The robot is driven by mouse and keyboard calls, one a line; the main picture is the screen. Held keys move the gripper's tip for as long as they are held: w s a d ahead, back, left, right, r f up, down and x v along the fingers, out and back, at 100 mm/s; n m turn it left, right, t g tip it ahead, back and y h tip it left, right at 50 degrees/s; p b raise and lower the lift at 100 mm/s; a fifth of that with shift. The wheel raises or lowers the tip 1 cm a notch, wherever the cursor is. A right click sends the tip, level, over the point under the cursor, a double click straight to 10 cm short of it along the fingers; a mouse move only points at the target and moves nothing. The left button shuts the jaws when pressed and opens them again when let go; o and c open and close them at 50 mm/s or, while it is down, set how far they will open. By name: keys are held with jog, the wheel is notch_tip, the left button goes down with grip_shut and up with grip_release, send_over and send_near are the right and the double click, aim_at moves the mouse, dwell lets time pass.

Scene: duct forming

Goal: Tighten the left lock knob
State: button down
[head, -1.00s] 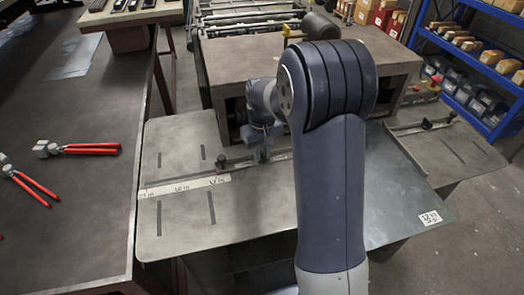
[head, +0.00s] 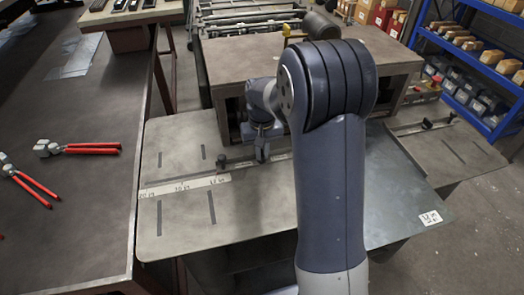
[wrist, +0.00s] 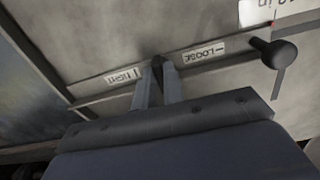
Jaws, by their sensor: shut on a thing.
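My gripper (head: 262,157) points down at the left side table (head: 180,130), over the flat bar with the scale strip. In the wrist view, my gripper's fingers (wrist: 158,80) are close together, shut on a small dark piece, which I take to be the left lock knob (wrist: 157,63). The knob is mostly hidden between the fingers. A TIGHT label (wrist: 125,77) lies to its left and a LOOSE label (wrist: 204,53) to its right. A separate black ball-ended handle (wrist: 286,54) stands further right in the wrist view; a black handle (head: 221,160) stands left of my gripper in the head view.
A brown-topped machine (head: 300,58) stands just behind my gripper. A similar bar with a black knob (head: 427,123) lies on the right side table. Red-handled pliers (head: 90,149) lie on the left bench. A blue shelf (head: 480,70) stands at right.

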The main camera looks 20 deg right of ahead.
aim_at(262, 154)
jog(key=c, duration=1.5)
grip_release()
jog(key=shift+r, duration=0.1)
notch_tip(262, 154, up, 11)
jog(key=shift+f, duration=0.2)
notch_tip(262, 154, down, 10)
jog(key=shift+f, duration=0.45)
jog(key=shift+n, duration=1.1)
